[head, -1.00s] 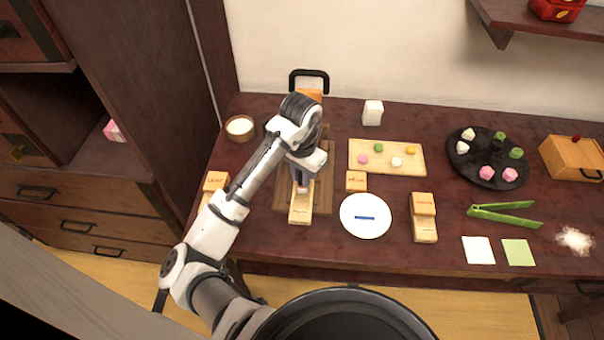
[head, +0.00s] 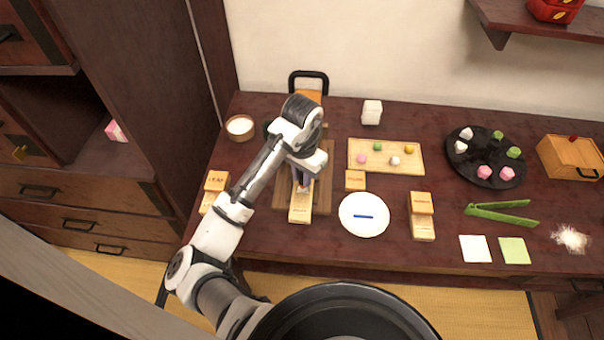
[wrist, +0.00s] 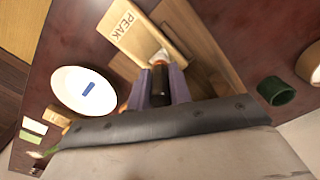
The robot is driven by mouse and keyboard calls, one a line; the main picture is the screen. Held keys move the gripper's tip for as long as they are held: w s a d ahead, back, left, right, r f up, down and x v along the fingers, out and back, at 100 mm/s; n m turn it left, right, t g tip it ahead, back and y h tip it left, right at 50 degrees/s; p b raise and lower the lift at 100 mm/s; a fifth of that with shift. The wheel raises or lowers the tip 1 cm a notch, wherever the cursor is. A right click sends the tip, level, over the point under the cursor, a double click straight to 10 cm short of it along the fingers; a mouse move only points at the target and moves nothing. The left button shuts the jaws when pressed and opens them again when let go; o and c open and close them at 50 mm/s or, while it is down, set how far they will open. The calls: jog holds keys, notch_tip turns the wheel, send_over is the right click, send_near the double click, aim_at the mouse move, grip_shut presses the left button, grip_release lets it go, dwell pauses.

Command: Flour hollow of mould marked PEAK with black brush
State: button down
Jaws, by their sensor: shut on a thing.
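The mould marked PEAK (wrist: 125,25) is a pale wooden block in the wrist view; in the head view it (head: 300,213) lies at the front of a brown board. My gripper (wrist: 158,88) is shut on the black brush (wrist: 160,86), whose dark handle stands between the purple-grey fingers. The brush's pale tip is over the mould's inner end, where the hollow would be; the hollow itself is hidden. I cannot tell whether the bristles touch the wood. In the head view my gripper (head: 303,180) is above the mould's far end.
A white plate (head: 348,226) with a blue strip lies right of the mould. Other wooden moulds stand at left (head: 217,180) and right (head: 423,228). A bowl of white powder (head: 240,137) is behind left. A sweets board (head: 362,166) and black tray (head: 462,172) lie farther right.

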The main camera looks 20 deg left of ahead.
notch_tip(320, 180, up, 3)
jog(key=p, duration=0.3)
jog(key=shift+r+p, duration=0.4)
jog(key=shift+r, duration=2.15)
